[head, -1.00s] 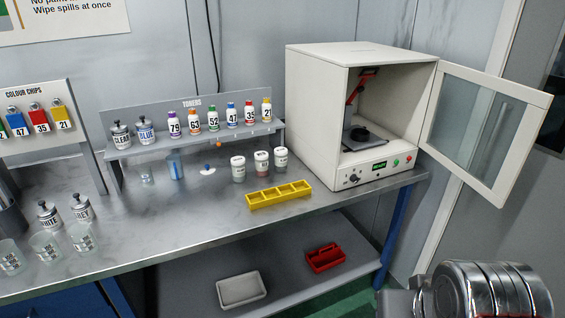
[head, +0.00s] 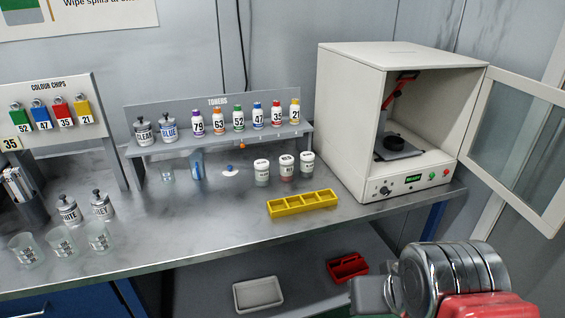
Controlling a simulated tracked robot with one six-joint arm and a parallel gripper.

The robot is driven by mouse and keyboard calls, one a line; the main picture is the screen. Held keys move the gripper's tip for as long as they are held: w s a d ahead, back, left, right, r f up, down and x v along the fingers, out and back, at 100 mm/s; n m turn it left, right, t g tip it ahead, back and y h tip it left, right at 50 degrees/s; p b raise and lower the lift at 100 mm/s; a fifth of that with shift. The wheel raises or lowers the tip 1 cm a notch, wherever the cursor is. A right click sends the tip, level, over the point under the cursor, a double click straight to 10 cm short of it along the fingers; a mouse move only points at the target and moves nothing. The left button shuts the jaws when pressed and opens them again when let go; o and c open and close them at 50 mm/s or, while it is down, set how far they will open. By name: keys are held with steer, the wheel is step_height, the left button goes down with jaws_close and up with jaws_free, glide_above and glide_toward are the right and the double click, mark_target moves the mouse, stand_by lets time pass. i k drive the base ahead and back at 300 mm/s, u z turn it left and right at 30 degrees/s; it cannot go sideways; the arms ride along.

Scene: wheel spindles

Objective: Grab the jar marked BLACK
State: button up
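I see no jar that reads BLACK. On the toner shelf stand a jar marked CLEAR (head: 144,131) and a jar marked BLUE (head: 169,128), both grey-lidded with a knob. On the bench at left stand a jar marked WHITE (head: 69,211) and a similar jar (head: 102,206) whose label I cannot read surely; it seems to end in EY. Part of my arm shows at the bottom right, but my gripper's fingertips are not in view.
Numbered toner bottles (head: 238,119) line the shelf. Several glass cups (head: 62,244) stand near the bench's front left. Lidded cups (head: 286,168) and a yellow tray (head: 303,203) sit mid-bench. A white cabinet (head: 347,120) has its door (head: 514,150) swung open. The front middle bench is clear.

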mark_target(306, 164)
steer(key=u, duration=0.7)
steer(key=i, duration=1.05)
steer(key=u, duration=0.45)
